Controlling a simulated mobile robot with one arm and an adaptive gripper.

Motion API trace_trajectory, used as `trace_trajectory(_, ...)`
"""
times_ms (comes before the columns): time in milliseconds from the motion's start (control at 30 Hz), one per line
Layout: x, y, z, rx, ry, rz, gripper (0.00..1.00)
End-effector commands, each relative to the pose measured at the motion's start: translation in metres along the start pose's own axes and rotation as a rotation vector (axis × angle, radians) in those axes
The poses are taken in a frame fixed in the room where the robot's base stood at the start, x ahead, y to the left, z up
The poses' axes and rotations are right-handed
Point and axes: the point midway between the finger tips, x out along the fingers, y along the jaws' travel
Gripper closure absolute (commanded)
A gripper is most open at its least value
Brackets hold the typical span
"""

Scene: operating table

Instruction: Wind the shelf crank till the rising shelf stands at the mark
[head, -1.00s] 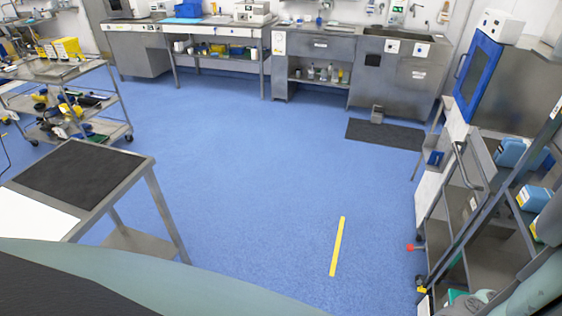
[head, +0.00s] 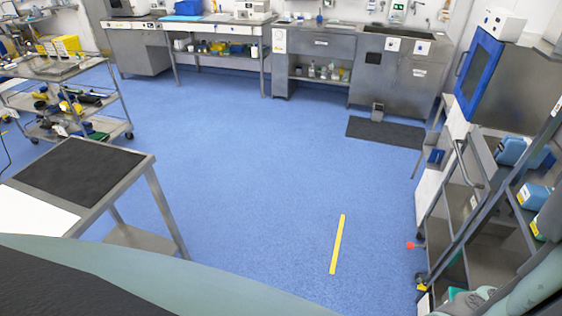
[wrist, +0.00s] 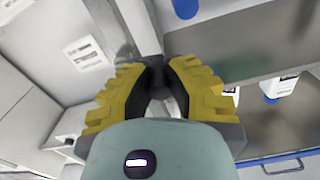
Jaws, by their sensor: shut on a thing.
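In the wrist view my gripper (wrist: 160,75) has its yellow, black-padded fingers closed in on a thing between them. The fingers and palm hide most of it, so I cannot tell its shape or confirm that it is the crank handle. A grey metal post (wrist: 139,25) stands just beyond the fingertips. In the head view a grey metal rack with shelves (head: 480,240) stands at the right edge and holds blue boxes (head: 533,195). A small red piece (head: 410,246) sticks out from its left side. I cannot make out which shelf rises or where the mark is.
A table with a black mat (head: 82,172) stands at the left, with a loaded trolley (head: 70,70) behind it. Steel counters (head: 320,45) line the back wall. A yellow strip (head: 338,244) lies on the blue floor (head: 240,160), which is clear in the middle.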

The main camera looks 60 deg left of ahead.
Motion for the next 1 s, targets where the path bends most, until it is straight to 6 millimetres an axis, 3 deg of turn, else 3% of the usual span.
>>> trace_trajectory(333,0.001,0.002,-0.009,0.158,0.008,0.006,1.00)
trace_trajectory(1000,0.001,0.017,-0.031,0.789,0.013,0.007,1.00)
